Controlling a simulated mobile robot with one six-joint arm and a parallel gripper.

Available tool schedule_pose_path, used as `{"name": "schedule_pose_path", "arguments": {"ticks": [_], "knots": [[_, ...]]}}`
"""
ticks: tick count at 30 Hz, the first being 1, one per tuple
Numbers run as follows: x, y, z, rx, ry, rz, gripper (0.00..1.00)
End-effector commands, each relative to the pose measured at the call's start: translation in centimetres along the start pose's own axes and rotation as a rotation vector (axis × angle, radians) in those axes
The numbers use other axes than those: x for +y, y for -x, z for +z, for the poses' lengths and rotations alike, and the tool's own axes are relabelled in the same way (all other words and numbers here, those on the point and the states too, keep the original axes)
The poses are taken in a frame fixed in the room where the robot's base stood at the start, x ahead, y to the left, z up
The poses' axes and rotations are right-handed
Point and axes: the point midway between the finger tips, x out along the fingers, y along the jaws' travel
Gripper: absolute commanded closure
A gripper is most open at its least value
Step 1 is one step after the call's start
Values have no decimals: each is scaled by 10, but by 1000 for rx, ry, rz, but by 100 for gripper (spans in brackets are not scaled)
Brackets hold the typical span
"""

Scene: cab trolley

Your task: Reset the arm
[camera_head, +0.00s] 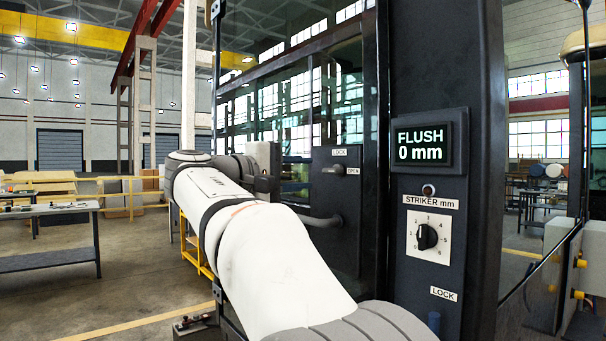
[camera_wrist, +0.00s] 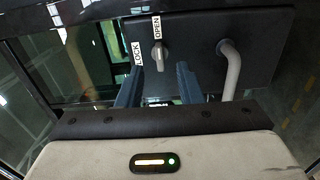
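My gripper (camera_wrist: 159,70) shows in the wrist view with its two blue-grey fingers spread apart and nothing held between them. A small metal latch knob (camera_wrist: 158,55) lies in line with the gap, on a dark panel (camera_wrist: 215,50) marked LOCK and OPEN. I cannot tell how far the fingertips are from the knob. In the head view my white arm reaches from the lower right toward the cab door, and its wrist end is left of the same panel (camera_head: 345,205). The fingertips are hard to make out there.
A bent door handle (camera_wrist: 230,68) sits right of the knob. A dark post (camera_head: 455,90) carries a display (camera_head: 423,142) reading FLUSH 0 mm and a STRIKER mm dial (camera_head: 427,236). A workbench (camera_head: 50,211) stands far left, with open floor (camera_head: 140,270) between.

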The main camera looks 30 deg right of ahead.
Motion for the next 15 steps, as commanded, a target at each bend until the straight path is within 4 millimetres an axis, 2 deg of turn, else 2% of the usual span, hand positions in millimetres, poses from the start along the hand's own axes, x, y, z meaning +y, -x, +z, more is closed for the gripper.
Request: {"name": "schedule_pose_path", "arguments": {"ticks": [11,14,15], "knots": [[-4,0,0,11,6,-19,67],[-25,2,-1,57,25,-104,67],[-40,4,0,86,36,-161,67]]}}
